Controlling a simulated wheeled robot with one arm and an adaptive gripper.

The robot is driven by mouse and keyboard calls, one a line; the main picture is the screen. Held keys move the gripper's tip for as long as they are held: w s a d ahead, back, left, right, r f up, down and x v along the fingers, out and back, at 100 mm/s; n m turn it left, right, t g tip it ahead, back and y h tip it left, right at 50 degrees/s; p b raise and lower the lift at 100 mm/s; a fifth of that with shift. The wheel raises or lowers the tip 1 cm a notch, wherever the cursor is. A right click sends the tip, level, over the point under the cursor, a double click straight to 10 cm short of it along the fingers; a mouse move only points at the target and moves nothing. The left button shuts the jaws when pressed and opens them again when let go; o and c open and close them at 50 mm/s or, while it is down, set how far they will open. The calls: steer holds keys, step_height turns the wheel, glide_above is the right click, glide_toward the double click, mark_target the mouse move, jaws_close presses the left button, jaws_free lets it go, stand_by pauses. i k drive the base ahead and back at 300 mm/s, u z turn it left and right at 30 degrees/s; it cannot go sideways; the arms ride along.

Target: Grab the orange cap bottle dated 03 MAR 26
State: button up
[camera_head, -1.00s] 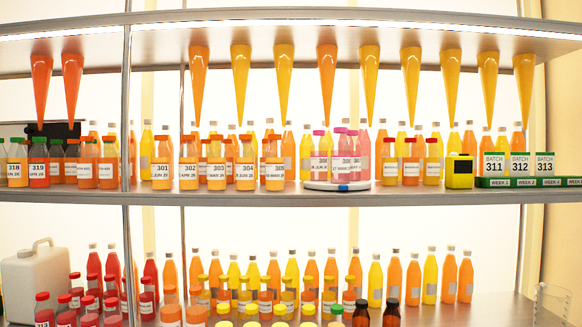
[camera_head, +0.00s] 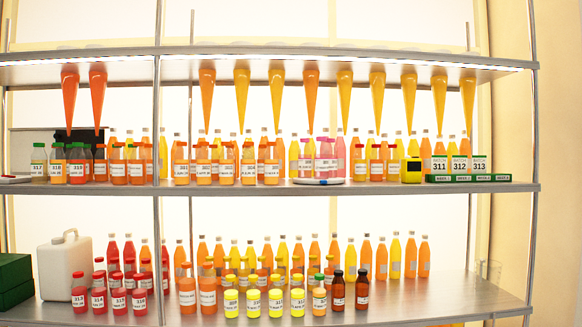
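Two larger orange-capped bottles stand at the front of the lower shelf, a left one (camera_head: 187,292) and a right one (camera_head: 208,292). The dates on all these labels are too small to read, so I cannot tell which bottle is dated 03 MAR 26. My gripper is not in view.
Pink bottles stand on a white round stand (camera_head: 318,181) beside the upper row. Green blocks (camera_head: 470,178) hold bottles at right. Below stand a white jug (camera_head: 64,264), red-capped bottles (camera_head: 98,298), yellow bottles (camera_head: 254,300) and dark bottles (camera_head: 338,292).

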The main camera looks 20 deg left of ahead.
mark_target(271, 158)
steer(key=u, duration=0.7)
steer(key=i, duration=0.7)
steer(key=u, duration=0.7)
